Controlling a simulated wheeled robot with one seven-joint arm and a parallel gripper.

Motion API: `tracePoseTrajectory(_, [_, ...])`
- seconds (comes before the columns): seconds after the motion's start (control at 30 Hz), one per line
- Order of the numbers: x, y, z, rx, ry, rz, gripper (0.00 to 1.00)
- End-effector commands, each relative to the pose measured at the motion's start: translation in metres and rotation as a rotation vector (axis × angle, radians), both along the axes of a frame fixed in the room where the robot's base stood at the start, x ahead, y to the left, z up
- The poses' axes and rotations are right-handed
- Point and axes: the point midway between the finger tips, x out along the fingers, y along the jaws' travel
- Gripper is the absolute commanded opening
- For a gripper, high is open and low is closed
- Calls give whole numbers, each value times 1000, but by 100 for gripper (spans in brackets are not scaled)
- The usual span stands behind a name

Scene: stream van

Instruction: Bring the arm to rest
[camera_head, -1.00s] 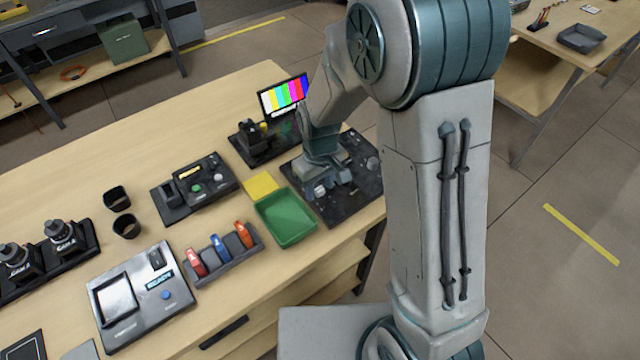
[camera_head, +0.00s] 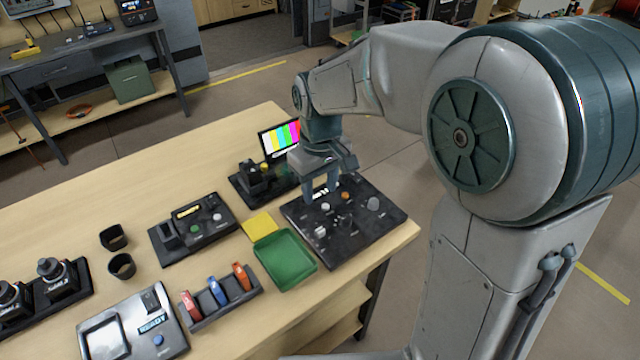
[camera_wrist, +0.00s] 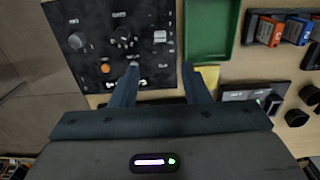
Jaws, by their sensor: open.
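My gripper (camera_head: 321,192) is open and empty above the far left part of a black control panel (camera_head: 340,249). My arm reaches over from the right, with the gripper pointing down. In the wrist view my two fingers (camera_wrist: 160,68) are spread apart with nothing between them. One finger overlaps the black panel (camera_wrist: 85,58) with its knobs and buttons, and the other lies beside the yellow pad (camera_wrist: 209,75). I cannot tell the exact height of the fingertips over the panel.
A green tray (camera_head: 284,258) sits left of the panel. A small colour-bar screen (camera_head: 280,138) stands behind. A rack (camera_head: 220,299) of coloured pieces, a button box (camera_head: 193,221) and two black cups (camera_head: 122,266) are farther left. Floor is clear right of the bench.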

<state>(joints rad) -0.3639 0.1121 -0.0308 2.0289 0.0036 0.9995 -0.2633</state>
Motion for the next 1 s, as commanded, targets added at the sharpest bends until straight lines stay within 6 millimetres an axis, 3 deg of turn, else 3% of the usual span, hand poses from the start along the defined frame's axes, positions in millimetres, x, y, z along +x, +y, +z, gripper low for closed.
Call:
tracePoseTrajectory(0.63, [-2,-3,7,1,-4,-10,42])
tracePoseTrajectory(0.77, [-13,-20,17,13,-32,-67,42])
tracePoseTrajectory(1.0, [-62,-74,41,48,-130,-271,42])
